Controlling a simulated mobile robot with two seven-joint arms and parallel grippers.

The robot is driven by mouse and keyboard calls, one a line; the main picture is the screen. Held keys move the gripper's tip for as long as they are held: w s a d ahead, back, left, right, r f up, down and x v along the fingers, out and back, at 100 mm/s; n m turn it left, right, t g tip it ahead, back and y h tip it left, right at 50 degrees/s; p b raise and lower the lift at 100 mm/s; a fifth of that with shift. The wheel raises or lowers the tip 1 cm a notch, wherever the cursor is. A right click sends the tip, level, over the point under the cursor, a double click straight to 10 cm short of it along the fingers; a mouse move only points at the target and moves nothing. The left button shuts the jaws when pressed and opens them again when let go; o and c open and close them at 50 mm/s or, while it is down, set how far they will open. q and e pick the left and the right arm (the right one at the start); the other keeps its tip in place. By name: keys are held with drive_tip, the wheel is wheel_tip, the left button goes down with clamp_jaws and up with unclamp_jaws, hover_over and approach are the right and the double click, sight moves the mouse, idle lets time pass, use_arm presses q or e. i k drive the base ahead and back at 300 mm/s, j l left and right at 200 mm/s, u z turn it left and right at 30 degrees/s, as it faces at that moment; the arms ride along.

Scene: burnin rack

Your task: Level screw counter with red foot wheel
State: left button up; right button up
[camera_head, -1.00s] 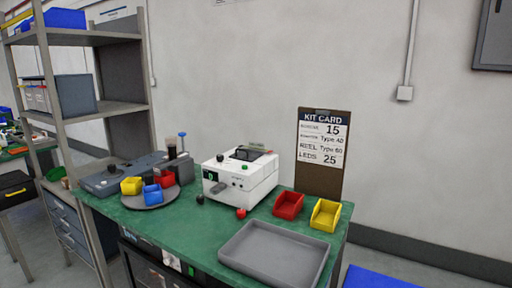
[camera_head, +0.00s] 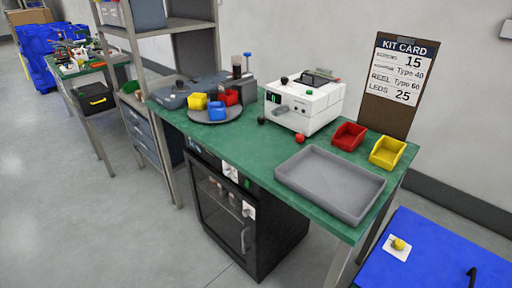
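The screw counter is a white box-shaped machine (camera_head: 308,104) with a dark top opening and a small green display on its front. It stands on the green bench (camera_head: 240,143), right of the round grey turntable. A red foot wheel (camera_head: 299,138) shows at its front lower corner, at bench level. A black foot wheel (camera_head: 261,120) shows at its front left corner. Another black knob (camera_head: 284,80) shows near its top left edge. I cannot tell whether the machine is tilted. Neither of my grippers is in view.
A grey tray (camera_head: 330,181) and red (camera_head: 349,136) and yellow (camera_head: 387,152) bins stand right of the counter. The kit card (camera_head: 397,84) leans behind. A turntable (camera_head: 215,117) with small bins is left. A black cabinet (camera_head: 245,217) sits below. A blue surface (camera_head: 435,254) is at lower right.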

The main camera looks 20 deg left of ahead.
sight(300, 138)
drive_tip(key=i+j, duration=0.25)
drive_tip(key=j, duration=0.15)
drive_tip(key=i+j, duration=0.5)
drive_tip(key=j, duration=0.25)
drive_tip(key=i+j+z, duration=0.1)
drive_tip(key=z, duration=0.4)
drive_tip(key=j+z, duration=0.25)
drive_tip(key=z, duration=0.2)
